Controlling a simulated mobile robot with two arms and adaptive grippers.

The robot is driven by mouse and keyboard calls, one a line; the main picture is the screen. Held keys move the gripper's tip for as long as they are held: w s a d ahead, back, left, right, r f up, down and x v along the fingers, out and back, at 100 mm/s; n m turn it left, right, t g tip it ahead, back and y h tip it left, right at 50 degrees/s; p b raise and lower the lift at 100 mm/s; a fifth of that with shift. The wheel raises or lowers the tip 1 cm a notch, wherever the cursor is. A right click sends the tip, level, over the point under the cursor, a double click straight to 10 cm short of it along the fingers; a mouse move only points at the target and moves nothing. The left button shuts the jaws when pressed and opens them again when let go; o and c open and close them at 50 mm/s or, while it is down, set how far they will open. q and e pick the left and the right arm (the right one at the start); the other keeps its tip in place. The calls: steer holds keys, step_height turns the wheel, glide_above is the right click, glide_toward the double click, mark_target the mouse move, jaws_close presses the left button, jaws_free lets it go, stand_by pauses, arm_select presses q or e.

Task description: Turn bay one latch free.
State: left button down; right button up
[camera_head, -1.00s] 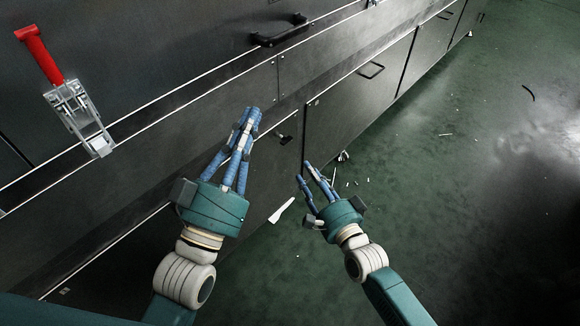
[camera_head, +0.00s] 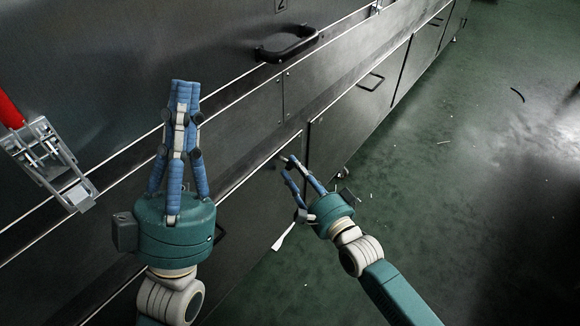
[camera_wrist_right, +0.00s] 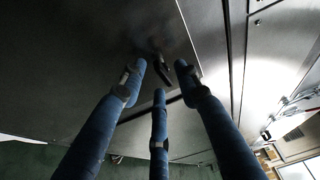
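A small dark turn latch (camera_wrist_right: 162,68) is on the lower panel, seen between and beyond the fingertips of my right gripper (camera_wrist_right: 160,78) in the right wrist view. The fingers are spread, and I cannot tell whether any touches the latch. In the head view my right gripper (camera_head: 287,168) is at the lower door near its edge, and its fingers largely hide the latch. My left gripper (camera_head: 185,90) points up in front of the dark panels, its fingertips together and nothing visible in them. No label naming bay one is readable.
A metal toggle clamp (camera_head: 50,165) with a red handle (camera_head: 9,112) is at the left. A black bar handle (camera_head: 287,45) is on the upper panel, and a thinner handle (camera_head: 371,82) is on a lower door. The green floor (camera_head: 470,210) at right is mostly open, with small debris.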

jaws_close()
